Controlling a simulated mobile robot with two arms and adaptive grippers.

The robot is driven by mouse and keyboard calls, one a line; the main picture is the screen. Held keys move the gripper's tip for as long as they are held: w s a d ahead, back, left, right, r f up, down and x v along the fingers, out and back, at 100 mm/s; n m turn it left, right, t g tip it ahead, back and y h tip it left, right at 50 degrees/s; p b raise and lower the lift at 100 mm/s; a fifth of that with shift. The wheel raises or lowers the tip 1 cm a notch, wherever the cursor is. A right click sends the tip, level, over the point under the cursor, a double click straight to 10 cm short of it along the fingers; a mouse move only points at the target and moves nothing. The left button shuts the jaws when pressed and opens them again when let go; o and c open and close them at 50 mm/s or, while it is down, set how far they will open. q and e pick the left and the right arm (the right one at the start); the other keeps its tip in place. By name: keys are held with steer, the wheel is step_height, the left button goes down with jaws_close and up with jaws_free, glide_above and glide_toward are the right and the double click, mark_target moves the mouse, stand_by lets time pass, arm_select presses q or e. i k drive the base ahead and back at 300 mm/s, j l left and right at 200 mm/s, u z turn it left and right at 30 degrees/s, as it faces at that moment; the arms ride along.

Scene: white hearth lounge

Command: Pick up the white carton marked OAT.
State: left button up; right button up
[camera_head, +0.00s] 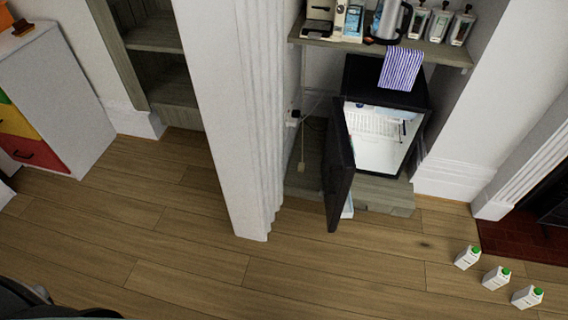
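Three white cartons with green caps stand on the wooden floor at the lower right: one nearest the fridge (467,258), a middle one (496,278) and one closest to the right edge (527,297). Their markings are too small to read, so I cannot tell which one says OAT. A white and light blue item (347,208) shows partly behind the fridge door's lower edge; I cannot tell what it is. Neither of my grippers is in view.
A black mini fridge (388,98) stands with its door (339,175) open. A shelf (440,50) above holds a coffee machine, kettle and jars. A white pillar (232,120) stands left of it. A brick hearth (520,243) lies at right. The floor before the cartons is clear.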

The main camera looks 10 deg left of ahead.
mark_target(530, 296)
steer(key=z, duration=1.95)
steer(key=i+j, duration=0.1)
steer(key=i, duration=0.35)
